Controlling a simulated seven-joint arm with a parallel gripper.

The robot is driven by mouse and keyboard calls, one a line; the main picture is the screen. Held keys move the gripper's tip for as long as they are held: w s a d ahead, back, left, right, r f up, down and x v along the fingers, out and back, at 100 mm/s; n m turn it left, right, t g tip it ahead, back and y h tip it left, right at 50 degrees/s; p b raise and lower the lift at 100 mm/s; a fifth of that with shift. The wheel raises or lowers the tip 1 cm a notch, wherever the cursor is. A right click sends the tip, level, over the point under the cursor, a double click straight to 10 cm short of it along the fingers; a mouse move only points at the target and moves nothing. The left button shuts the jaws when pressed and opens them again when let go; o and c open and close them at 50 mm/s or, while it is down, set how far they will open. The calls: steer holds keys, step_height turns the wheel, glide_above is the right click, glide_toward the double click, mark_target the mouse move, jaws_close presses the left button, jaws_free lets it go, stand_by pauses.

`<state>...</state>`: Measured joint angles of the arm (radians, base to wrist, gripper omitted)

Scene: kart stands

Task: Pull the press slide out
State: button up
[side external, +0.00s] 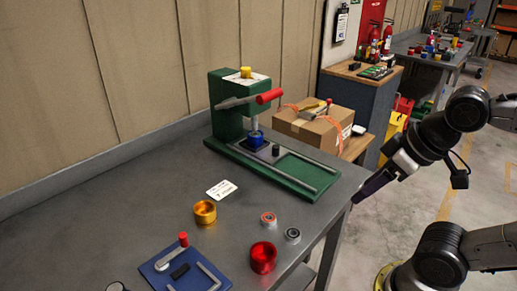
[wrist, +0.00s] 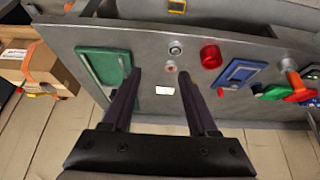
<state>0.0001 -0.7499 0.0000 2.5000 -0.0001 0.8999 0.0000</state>
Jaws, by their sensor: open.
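The green press (side external: 228,95) stands at the back of the grey table in the side view, with a red-gripped lever (side external: 268,97) and a yellow cap on top. Its slide (side external: 264,148) sits between the rails of the green base, under the ram, with a blue cup (side external: 256,138) on it and a small black knob (side external: 276,150) at the front. My gripper (side external: 358,199) is off the right edge of the table, apart from the press. In the wrist view my gripper (wrist: 160,76) is open with nothing between its fingers.
On the table are a gold ring (side external: 205,211), a red ring (side external: 263,257), two bearings (side external: 268,219), a white card (side external: 221,189) and a blue fixture (side external: 172,268). A cardboard box (side external: 315,124) stands behind the press. The rails' front stretch is clear.

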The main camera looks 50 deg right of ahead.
steer(key=shift+o, duration=0.3)
steer(key=w+d+r+m+g, duration=0.1)
steer(key=w+d+r, duration=0.2)
steer(key=w, duration=0.4)
steer(key=w+d+r+m+g, duration=0.1)
steer(key=w+d+r+m, duration=0.15)
steer(key=w, duration=0.35)
steer(key=w+d+r+m+g, duration=0.1)
steer(key=w+d+r, duration=0.25)
steer(key=w, duration=0.35)
steer(key=m+g, duration=0.3)
steer(key=m, duration=0.2)
glide_above(276, 146)
step_height(276, 146, down, 10)
steer(key=f, duration=0.1)
steer(key=shift+n, duration=0.25)
step_height(276, 146, down, 12)
steer(key=shift+f, duration=0.25)
jaws_close()
